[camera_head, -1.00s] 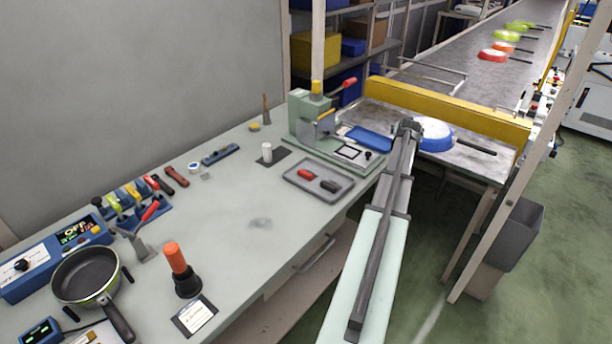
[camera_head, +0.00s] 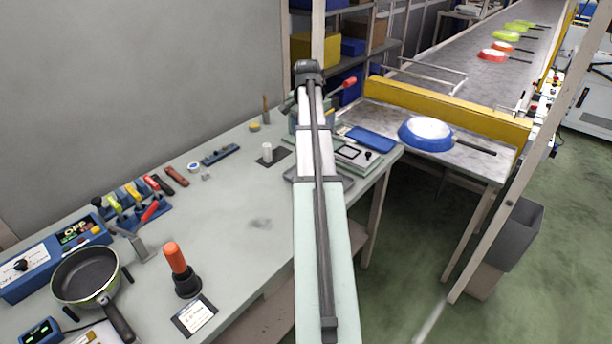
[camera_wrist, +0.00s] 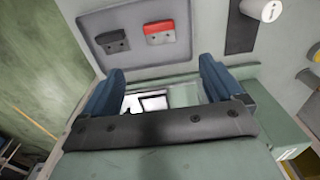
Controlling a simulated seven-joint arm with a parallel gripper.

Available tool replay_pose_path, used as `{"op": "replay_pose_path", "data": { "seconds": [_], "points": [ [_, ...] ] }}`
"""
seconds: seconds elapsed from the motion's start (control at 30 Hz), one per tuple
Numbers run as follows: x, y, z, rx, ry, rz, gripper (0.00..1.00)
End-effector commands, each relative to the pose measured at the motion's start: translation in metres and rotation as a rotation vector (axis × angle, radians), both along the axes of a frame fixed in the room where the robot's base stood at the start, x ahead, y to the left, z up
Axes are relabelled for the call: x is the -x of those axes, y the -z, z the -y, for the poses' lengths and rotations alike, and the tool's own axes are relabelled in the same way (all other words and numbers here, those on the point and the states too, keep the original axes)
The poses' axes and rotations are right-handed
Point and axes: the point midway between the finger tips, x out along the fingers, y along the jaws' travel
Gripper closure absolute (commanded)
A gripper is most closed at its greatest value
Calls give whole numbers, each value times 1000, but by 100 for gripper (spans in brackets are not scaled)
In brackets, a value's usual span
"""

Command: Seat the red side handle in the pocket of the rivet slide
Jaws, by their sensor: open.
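In the wrist view, the red side handle (camera_wrist: 159,32) lies in a shallow grey tray (camera_wrist: 185,52), beside a black handle (camera_wrist: 112,41). My gripper (camera_wrist: 160,70) has its two blue fingers wide apart, with nothing between them. The handles lie beyond the fingertips, apart from them. A dark-framed pale square, which seems to be the rivet slide (camera_head: 352,153), sits on the green press base in the head view. Part of it shows between the fingers in the wrist view (camera_wrist: 153,103). In the head view my arm hides the handles and most of the tray.
A white cylinder (camera_head: 267,152) stands on a dark pad left of the tray. A blue tray (camera_head: 371,138) and a blue pan (camera_head: 425,134) are to the right. A red-tipped lever (camera_head: 348,83) rises behind my arm. The middle of the bench is clear.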

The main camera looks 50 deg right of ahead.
Motion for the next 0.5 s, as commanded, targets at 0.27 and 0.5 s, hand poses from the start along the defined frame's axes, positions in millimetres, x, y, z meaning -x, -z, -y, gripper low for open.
{"op": "replay_pose_path", "data": {
  "seconds": [0.27,0.5],
  "points": [
    [0,28,-8,-20,-3,-13,6],
    [0,65,-7,-19,-3,-12,6]
  ]
}}
